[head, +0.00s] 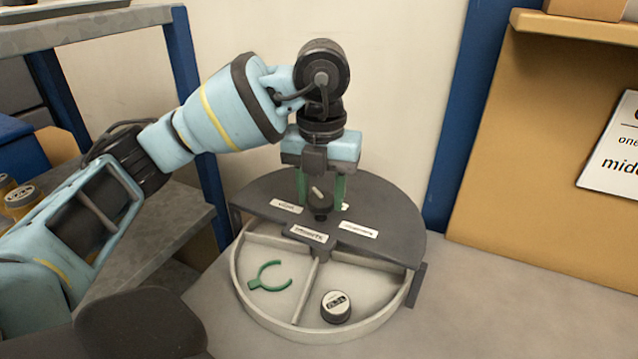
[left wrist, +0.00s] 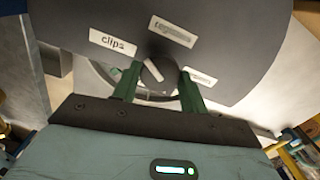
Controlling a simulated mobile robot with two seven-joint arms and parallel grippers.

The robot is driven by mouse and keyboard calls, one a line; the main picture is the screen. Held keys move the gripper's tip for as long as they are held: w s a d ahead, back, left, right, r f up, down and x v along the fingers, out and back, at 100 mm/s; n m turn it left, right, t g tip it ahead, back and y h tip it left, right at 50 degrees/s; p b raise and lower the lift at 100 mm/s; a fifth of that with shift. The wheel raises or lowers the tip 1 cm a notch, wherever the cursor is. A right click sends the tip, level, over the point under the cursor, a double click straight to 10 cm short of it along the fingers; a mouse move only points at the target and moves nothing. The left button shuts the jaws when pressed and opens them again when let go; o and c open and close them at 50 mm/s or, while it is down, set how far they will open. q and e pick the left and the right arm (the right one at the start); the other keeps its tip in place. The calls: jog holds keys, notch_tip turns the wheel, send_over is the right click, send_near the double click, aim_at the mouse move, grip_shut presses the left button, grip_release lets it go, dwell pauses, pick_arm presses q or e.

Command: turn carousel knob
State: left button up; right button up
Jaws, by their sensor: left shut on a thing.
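The carousel (head: 240,284) is a round pale tray with dividers, its back part under a dark cover (head: 390,225) with several white labels. A dark knob (head: 320,205) with a pale pointer mark stands on the cover. My left gripper (head: 321,196) points straight down over it, its green fingers on either side, shut on the knob. In the left wrist view the knob (left wrist: 153,72) shows between the fingers, near the label "clips" (left wrist: 113,42). My right gripper is not in view.
A green clip (head: 270,276) lies in the front left compartment and a dark round capped piece (head: 336,306) in the front right one. A shelf rack (head: 180,60) stands at left, a tan board with a sign (head: 612,150) at right. The bench right of the carousel is clear.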

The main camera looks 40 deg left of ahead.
pick_arm(q)
jog(key=m, duration=0.3)
jog(key=shift+r+p, duration=0.15)
jog(key=shift+p, duration=0.25)
jog(key=m+p, duration=0.1)
jog(key=m, duration=0.8)
jog(key=shift+m, duration=0.4)
jog(key=m, duration=0.3)
jog(key=shift+m, duration=0.4)
jog(key=m, duration=0.3)
jog(key=shift+m, duration=0.3)
jog(key=m, duration=0.3)
jog(key=shift+m, duration=0.3)
jog(key=m, duration=0.3)
jog(key=shift+m, duration=0.3)
jog(key=m, duration=0.4)
jog(key=shift+b, duration=0.35)
jog(key=m, duration=0.6)
jog(key=m+b, duration=0.1)
jog(key=m, duration=0.8)
jog(key=shift+m, duration=0.4)
